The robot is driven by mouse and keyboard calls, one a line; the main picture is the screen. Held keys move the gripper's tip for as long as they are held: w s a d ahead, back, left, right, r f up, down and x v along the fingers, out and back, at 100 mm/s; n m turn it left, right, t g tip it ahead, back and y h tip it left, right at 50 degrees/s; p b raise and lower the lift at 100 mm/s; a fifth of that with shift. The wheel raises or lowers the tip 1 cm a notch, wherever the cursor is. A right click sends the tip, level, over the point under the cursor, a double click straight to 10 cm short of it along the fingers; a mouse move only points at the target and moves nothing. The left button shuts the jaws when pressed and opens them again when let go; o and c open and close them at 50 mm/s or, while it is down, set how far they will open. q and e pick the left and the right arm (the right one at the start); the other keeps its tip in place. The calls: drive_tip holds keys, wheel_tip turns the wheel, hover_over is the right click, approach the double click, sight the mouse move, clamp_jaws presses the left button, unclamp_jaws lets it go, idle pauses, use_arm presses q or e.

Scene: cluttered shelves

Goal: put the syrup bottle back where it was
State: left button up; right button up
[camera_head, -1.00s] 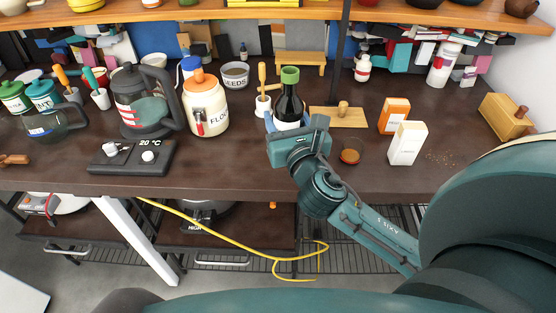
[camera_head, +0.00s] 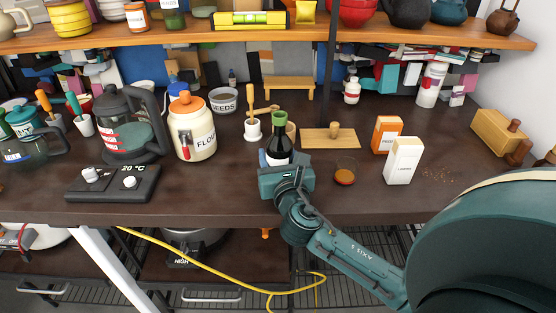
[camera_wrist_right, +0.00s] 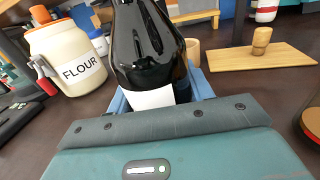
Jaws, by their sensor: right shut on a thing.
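The syrup bottle looks to be the dark, glossy bottle (camera_head: 279,147) with a green cap and a white label. It stands roughly upright over the front middle of the dark worktop (camera_head: 225,190). My right gripper (camera_head: 277,160) is shut around its lower part. In the right wrist view the bottle (camera_wrist_right: 145,45) rises between the blue fingers (camera_wrist_right: 158,97), its top cut off by the frame. The bottle's base is hidden, so I cannot tell whether it touches the worktop. My left gripper is not in view.
Left of the bottle are a white mortar with pestle (camera_head: 253,131) and the flour jar (camera_head: 194,135). A wooden cup (camera_head: 291,130) is close behind it. Right are a wooden board (camera_head: 322,138), a small amber bowl (camera_head: 344,174) and two cartons. A shelf (camera_head: 180,38) hangs above the back.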

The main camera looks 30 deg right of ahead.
drive_tip(key=o, duration=1.2)
drive_tip(key=shift+f, duration=0.1)
drive_tip(key=shift+o, duration=0.2)
drive_tip(key=v, duration=1.2)
drive_tip(key=shift+r, duration=0.25)
